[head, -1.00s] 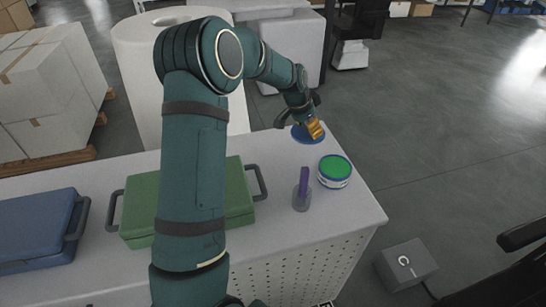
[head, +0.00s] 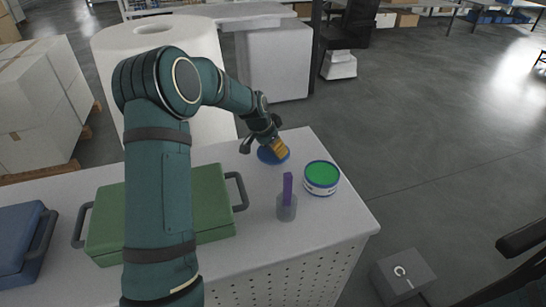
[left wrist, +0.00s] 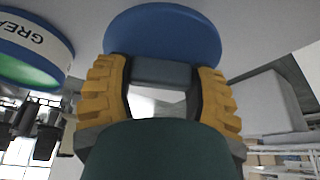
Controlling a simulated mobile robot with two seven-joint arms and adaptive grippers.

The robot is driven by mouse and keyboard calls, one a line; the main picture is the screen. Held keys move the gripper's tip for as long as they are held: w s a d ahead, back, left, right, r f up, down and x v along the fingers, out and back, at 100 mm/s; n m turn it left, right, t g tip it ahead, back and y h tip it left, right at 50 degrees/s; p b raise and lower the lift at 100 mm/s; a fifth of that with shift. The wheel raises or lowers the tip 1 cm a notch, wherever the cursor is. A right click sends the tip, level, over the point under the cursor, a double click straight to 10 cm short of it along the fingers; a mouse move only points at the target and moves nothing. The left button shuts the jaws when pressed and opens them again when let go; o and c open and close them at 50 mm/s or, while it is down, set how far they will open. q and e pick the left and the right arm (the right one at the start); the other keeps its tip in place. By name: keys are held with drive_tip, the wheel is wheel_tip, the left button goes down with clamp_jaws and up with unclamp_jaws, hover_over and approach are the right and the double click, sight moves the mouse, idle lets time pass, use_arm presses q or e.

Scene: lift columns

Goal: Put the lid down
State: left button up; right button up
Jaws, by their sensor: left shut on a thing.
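The round blue lid (head: 266,157) is at the far part of the white table, to the left of the open tub. My left gripper (head: 280,148) with its orange fingers is over it. In the left wrist view the lid (left wrist: 165,30) lies just beyond the fingertips, and my left gripper (left wrist: 162,72) is shut on a dark grey block-like part at the lid, probably its handle. I cannot tell whether the lid touches the table. The tub (head: 321,180) shows green inside and a white and blue side. My right gripper is not in view.
A grey holder with a purple-handled tool (head: 287,208) stands in front of the tub. A green case (head: 212,200) and a blue case (head: 20,240) lie to the left on the table (head: 318,235). A large white roll (head: 110,60) stands behind the table.

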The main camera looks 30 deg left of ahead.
sight(271, 151)
use_arm(q)
wheel_tip(271, 151, down, 4)
drive_tip(key=shift+r, duration=0.2)
drive_tip(key=shift+b, duration=0.3)
drive_tip(key=shift+f, duration=0.15)
drive_tip(key=o, duration=1.1)
drive_tip(key=shift+o, duration=0.2)
drive_tip(key=shift+r, duration=0.45)
drive_tip(key=p+v, duration=0.2)
drive_tip(key=v, duration=0.9)
drive_tip(key=shift+s+r, duration=0.15)
drive_tip(key=shift+r, duration=0.05)
